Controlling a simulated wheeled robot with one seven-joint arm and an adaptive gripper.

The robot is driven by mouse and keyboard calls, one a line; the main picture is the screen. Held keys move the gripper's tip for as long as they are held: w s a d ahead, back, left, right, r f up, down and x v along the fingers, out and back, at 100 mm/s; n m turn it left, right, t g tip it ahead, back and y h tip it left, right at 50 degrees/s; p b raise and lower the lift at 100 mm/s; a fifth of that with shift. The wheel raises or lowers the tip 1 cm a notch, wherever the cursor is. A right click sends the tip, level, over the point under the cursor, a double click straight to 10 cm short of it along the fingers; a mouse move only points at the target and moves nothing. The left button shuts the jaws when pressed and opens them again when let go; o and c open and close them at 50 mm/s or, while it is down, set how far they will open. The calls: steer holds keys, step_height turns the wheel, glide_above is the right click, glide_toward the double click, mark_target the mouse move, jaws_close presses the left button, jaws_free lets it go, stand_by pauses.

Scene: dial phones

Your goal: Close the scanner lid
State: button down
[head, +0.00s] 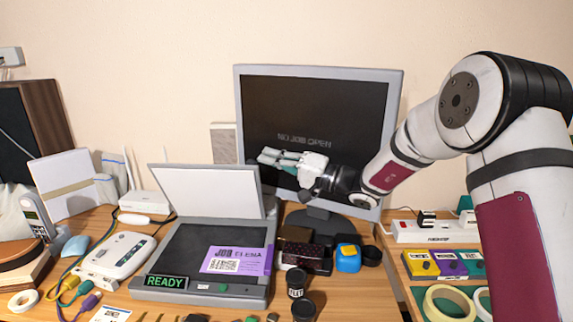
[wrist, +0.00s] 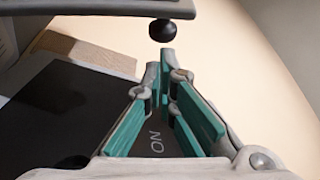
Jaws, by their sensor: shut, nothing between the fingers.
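The scanner (head: 205,262) sits on the desk left of centre, with a dark glass bed. Its lid (head: 208,190) stands raised at the back, tilted back from upright, its pale inner face toward me. A purple card reading "JOB ELENA" (head: 237,260) lies on the right part of the bed. My gripper (head: 268,157) is shut and empty, in front of the monitor and above the lid's upper right corner. In the wrist view my gripper's fingertips (wrist: 166,62) meet; a grey edge with a dark round knob (wrist: 162,30) shows just beyond them, and I cannot tell what it belongs to.
The monitor (head: 315,110) reading "NO JOB OPEN" stands close behind my gripper. Dark jars (head: 296,283), a blue-and-yellow item (head: 348,258) and boxes crowd the right of the scanner. A white router (head: 145,202) stands left of the lid. Cables and a white device (head: 115,255) lie left.

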steer(key=shift+x, duration=0.75)
steer(key=shift+s, duration=0.1)
steer(key=s+f+n+g+y+b, duration=0.1)
steer(key=s+f+n+b, duration=0.5)
steer(key=s+b, duration=0.6)
steer(key=n+y+b, duration=0.1)
steer(key=b, duration=0.6)
steer(key=shift+s+a+f+g, duration=0.15)
steer(key=shift+a+f+g, duration=0.1)
steer(key=shift+g, duration=0.15)
